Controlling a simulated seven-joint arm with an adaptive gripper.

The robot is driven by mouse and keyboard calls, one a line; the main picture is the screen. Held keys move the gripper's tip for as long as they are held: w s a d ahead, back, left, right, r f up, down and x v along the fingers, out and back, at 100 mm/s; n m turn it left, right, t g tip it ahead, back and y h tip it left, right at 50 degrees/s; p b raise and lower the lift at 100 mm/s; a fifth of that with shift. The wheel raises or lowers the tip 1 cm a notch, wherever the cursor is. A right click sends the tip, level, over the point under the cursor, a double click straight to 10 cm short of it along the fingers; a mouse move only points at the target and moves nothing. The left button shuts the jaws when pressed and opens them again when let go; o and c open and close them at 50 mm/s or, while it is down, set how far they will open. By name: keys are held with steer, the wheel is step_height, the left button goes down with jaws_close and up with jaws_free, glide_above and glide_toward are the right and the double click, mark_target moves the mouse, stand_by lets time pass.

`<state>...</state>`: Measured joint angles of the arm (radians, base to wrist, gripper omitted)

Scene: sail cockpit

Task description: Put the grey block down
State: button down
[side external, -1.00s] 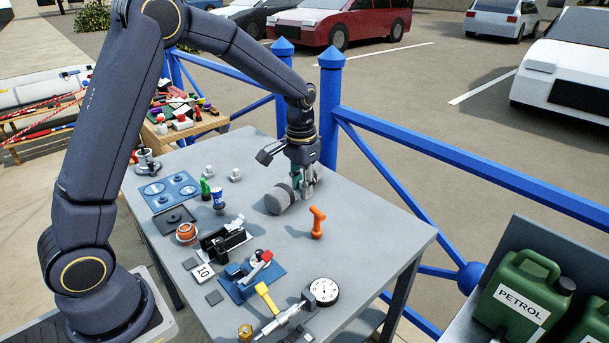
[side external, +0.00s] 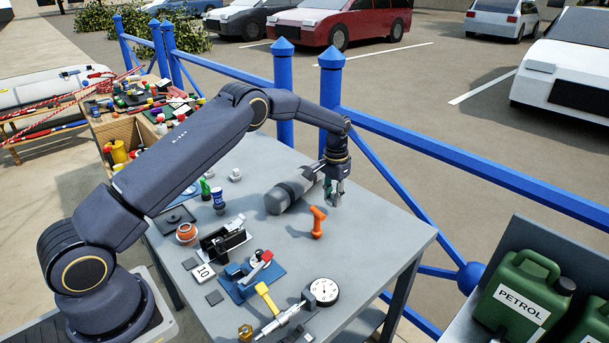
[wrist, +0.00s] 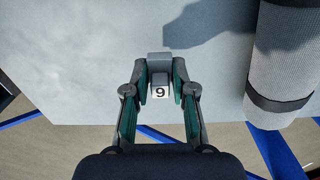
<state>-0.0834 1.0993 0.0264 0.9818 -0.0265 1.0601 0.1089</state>
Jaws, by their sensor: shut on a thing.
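The grey block (wrist: 159,59) shows between my fingertips in the wrist view, with a white label reading 9 on it. My gripper (wrist: 160,74) is shut on it, one finger against each side. In the side view my gripper (side external: 334,199) points down at the far right part of the grey table (side external: 370,245), just right of a grey roll. The block is too small and covered by the fingers to make out there. I cannot tell whether its underside touches the table.
The grey roll (side external: 292,190) with dark bands lies close beside my gripper; it also shows at right in the wrist view (wrist: 287,65). An orange handle-like thing (side external: 317,222) stands in front. The table edge and blue railing (side external: 440,165) are close behind.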

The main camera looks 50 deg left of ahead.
steer(key=shift+f, duration=1.55)
steer(key=shift+f, duration=0.1)
steer(key=shift+f, duration=0.1)
steer(key=c, duration=1)
jaws_free()
steer(key=shift+o, duration=0.2)
